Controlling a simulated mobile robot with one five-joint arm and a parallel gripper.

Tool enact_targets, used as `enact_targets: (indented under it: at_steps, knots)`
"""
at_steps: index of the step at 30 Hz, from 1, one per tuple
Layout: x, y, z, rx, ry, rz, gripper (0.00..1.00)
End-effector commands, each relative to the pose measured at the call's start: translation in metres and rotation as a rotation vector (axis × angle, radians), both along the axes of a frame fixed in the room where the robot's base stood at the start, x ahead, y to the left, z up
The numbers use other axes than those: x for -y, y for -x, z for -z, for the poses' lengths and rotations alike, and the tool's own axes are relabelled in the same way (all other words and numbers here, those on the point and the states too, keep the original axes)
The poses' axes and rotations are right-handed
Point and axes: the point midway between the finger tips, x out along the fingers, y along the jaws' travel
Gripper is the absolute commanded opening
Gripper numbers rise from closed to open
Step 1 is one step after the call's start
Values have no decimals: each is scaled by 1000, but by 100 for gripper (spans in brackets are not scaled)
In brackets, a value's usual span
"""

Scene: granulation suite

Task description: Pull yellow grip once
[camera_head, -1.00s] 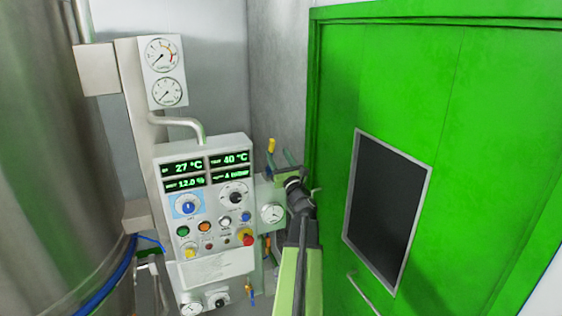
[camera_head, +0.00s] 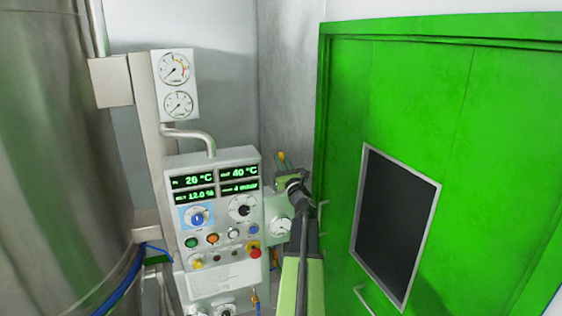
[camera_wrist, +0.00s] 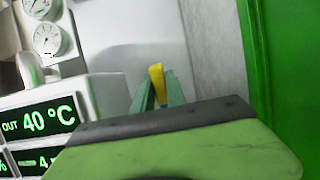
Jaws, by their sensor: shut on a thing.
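The yellow grip (camera_head: 282,157) is a small upright piece to the right of the control panel's top edge, near the wall corner. It shows in the wrist view (camera_wrist: 157,73) between the two green fingers of my gripper (camera_wrist: 159,84). My gripper is shut on it, with the yellow top standing out above the fingers. In the head view my gripper (camera_head: 285,166) reaches it from below and the right.
The control panel (camera_head: 212,222) with lit displays and knobs stands just left of my arm. A green door (camera_head: 455,100) with a dark window is close on the right. A large steel vessel (camera_head: 50,150) fills the left. A round gauge (camera_head: 281,226) sits below my gripper.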

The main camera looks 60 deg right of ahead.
Motion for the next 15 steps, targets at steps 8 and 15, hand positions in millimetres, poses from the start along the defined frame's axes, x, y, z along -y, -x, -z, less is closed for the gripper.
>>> enact_targets:
  at_steps: [8, 15]
  knots:
    - [-4, 4, 3, 0, 0, 0, 0]
    - [-17, 21, 14, -1, 0, 1, 0]
